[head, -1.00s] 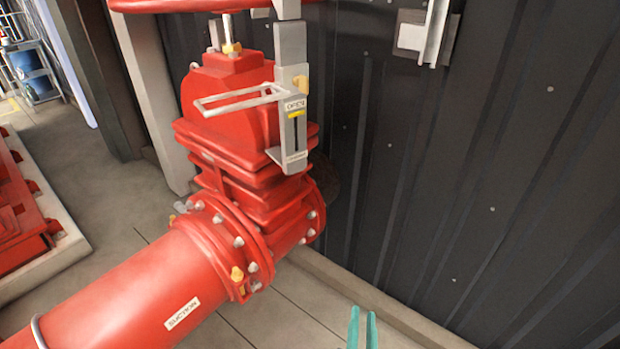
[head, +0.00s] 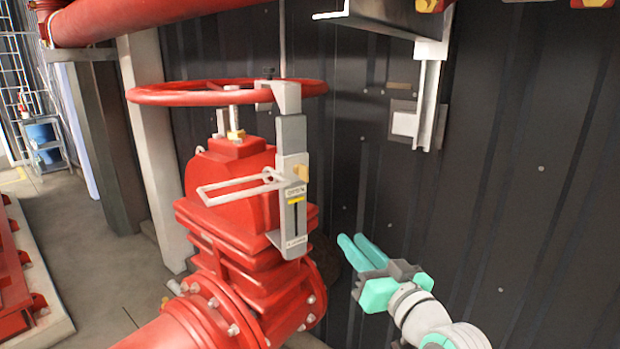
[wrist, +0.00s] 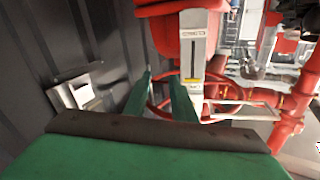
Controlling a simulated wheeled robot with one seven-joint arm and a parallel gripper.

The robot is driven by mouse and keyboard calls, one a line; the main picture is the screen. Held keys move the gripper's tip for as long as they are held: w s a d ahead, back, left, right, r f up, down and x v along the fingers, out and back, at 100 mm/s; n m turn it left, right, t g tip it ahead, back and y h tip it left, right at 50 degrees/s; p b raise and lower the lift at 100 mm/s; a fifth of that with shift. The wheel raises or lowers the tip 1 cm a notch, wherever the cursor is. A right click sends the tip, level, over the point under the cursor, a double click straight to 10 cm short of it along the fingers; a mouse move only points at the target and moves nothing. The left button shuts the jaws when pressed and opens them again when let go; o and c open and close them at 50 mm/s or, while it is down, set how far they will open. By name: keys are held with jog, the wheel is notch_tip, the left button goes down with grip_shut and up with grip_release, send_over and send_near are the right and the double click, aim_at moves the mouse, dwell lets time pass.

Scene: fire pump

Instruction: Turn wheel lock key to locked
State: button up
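The red handwheel (head: 165,97) sits on top of the red valve (head: 238,180) in the head view. A grey upright lock bracket (head: 291,130) stands at its right front, with an OPEN label and a yellow mark on its lower plate (head: 296,222). The key is not clear there.
A white wire loop (head: 235,187) juts left from the bracket. A metal wall bracket (head: 425,105) is on the dark ribbed wall (head: 500,200) at right. Red pipe (head: 165,335) runs below. Free room lies between valve and wall.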

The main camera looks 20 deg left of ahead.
aim_at(308, 173)
jog(key=s+a+r+n+g+y, duration=0.1)
jog(key=s+r+n, duration=0.15)
jog(key=r, duration=0.45)
jog(key=s+a+r+n+g+y, duration=0.1)
jog(key=s+r+n+g, duration=0.15)
jog(key=r, duration=0.35)
jog(key=shift+t, duration=0.35)
jog(key=x, duration=1.1)
jog(key=shift+r, duration=0.25)
jog(key=shift+d, duration=0.1)
grip_shut()
